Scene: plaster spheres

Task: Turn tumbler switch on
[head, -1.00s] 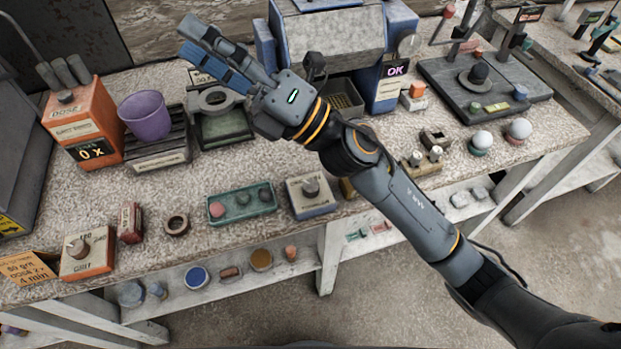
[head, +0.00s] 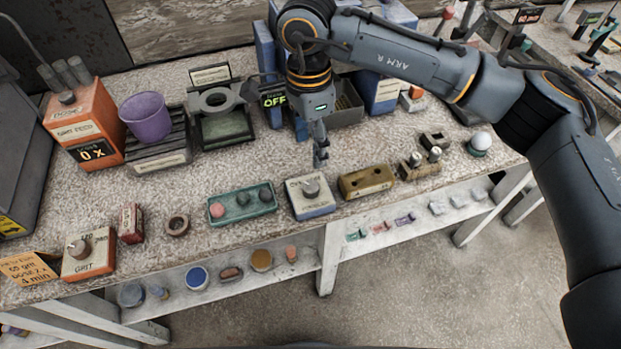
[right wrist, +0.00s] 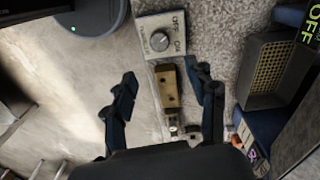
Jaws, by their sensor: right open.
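The switch box (head: 310,206) is a pale blue-grey block with a round grey knob (head: 311,188) on top, near the front edge of the bench. In the right wrist view the knob (right wrist: 159,41) sits beside printed OFF and ON labels; which label it points to I cannot tell. My right gripper (head: 320,158) points down just behind the box, above the bench, apart from the knob. In the right wrist view the right gripper (right wrist: 163,76) has its fingers spread with nothing held between them. My left gripper is not in view.
A lit sign reads OFF (head: 275,99) by the machine. A yellow-brown block with holes (head: 367,181) stands right of the switch box and a green tray (head: 242,204) left of it. An orange timer box (head: 88,254) stands at the front left. Bare bench lies behind the tray.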

